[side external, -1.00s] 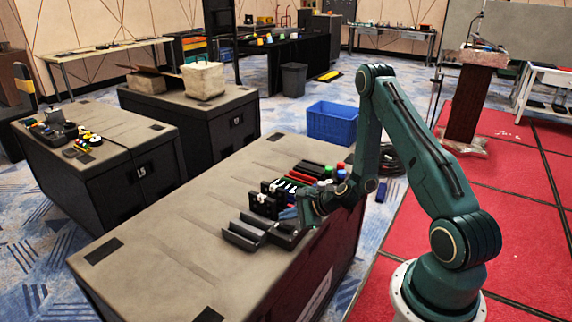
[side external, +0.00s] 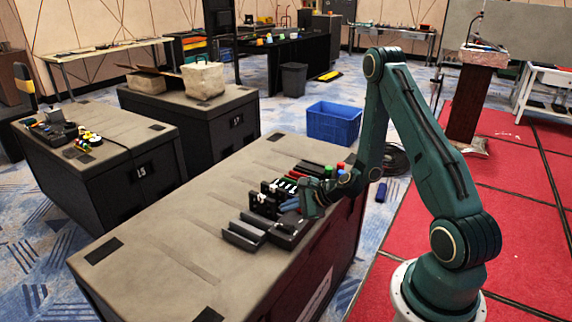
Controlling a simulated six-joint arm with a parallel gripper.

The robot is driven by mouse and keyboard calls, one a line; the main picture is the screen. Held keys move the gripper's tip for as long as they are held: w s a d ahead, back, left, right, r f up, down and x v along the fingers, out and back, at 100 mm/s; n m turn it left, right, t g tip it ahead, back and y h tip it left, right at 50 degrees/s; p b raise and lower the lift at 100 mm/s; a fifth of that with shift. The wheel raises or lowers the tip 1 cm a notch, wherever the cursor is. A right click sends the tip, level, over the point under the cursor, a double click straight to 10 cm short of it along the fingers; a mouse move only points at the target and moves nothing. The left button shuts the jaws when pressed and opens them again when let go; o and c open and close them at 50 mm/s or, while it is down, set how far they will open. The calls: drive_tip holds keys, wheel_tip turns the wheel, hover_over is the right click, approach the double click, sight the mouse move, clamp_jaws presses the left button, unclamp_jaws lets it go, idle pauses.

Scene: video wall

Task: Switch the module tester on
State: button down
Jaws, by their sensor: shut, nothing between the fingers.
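A group of black devices lies on the near case top. I take the low black box (side external: 288,238) at its front to be the module tester, but its switch is too small to make out. My gripper (side external: 287,207) reaches in from the right, just above and behind this box. Its bluish fingers are shut and empty, pointing left toward the upright black modules (side external: 266,199). I cannot tell whether the fingertips touch anything. My gripper and wrist hide part of the devices behind them.
A black open tray (side external: 243,236) lies left of the box. Red and green pieces (side external: 309,168) lie behind the modules. The left part of the near case top (side external: 180,245) is clear. A blue crate (side external: 333,122) stands on the floor behind.

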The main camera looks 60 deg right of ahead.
drive_tip(key=shift+s+r, duration=0.15)
drive_tip(key=shift+r, duration=0.6)
drive_tip(key=s+a+r+n+g+y, duration=0.1)
drive_tip(key=s+a+r+n+g, duration=0.3)
drive_tip(key=a+r+n, duration=0.9)
drive_tip(key=s+r+n+h, duration=0.1)
drive_tip(key=s+r+n, duration=0.4)
drive_tip(key=s+r, duration=0.2)
drive_tip(key=s+r+n+g+h, duration=0.1)
drive_tip(key=s+r+n, duration=0.5)
drive_tip(key=s, duration=0.6)
drive_tip(key=shift+s+a+r+n+h, duration=0.3)
drive_tip(key=shift+a+r+h, duration=0.2)
drive_tip(key=shift+r, duration=0.2)
drive_tip(key=c, duration=2.1)
unclamp_jaws()
